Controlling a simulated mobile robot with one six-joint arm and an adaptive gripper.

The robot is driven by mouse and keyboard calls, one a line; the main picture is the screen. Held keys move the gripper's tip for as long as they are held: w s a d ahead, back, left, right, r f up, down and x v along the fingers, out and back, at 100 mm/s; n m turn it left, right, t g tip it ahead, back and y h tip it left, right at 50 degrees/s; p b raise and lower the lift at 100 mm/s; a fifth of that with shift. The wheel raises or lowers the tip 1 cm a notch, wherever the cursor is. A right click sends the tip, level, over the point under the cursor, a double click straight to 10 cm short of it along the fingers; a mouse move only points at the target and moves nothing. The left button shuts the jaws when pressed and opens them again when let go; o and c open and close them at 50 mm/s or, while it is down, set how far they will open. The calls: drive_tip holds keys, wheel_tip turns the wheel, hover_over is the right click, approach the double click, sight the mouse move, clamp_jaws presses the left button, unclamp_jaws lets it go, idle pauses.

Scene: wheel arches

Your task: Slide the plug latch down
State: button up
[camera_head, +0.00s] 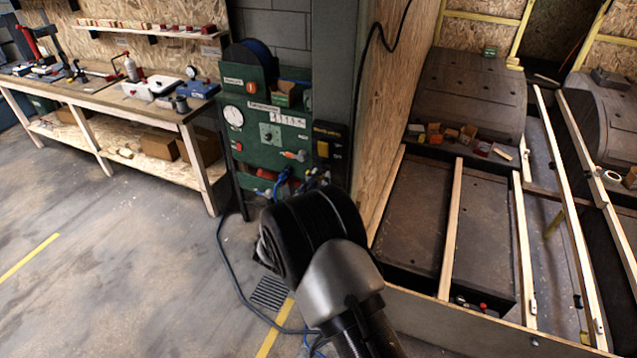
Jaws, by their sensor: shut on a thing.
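I cannot make out the plug latch for certain. The green wall panel (268,138) carries a round white gauge (233,116), a small metal plate with a switch (270,134) and an orange-handled part (293,155). Blue fittings (282,180) sit low on the panel, just above my arm's dark joint, which hides part of that area. A black box with a yellow front (329,143) is fixed at the panel's right. My arm reaches up from the bottom centre, and my gripper does not show; it may be hidden behind the arm.
A long workbench (95,90) with tools stands at the left, boxes on its lower shelf. A chipboard wall (395,80) stands right of the panel. Beyond it are wheel arches (470,90) and wooden slats (452,225). A blue hose (222,240) lies on the open floor.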

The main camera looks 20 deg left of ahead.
clamp_jaws()
wheel_tip(320, 180, down, 3)
drive_tip(key=b, duration=0.3)
idle(0.4)
drive_tip(key=o, duration=0.7)
unclamp_jaws()
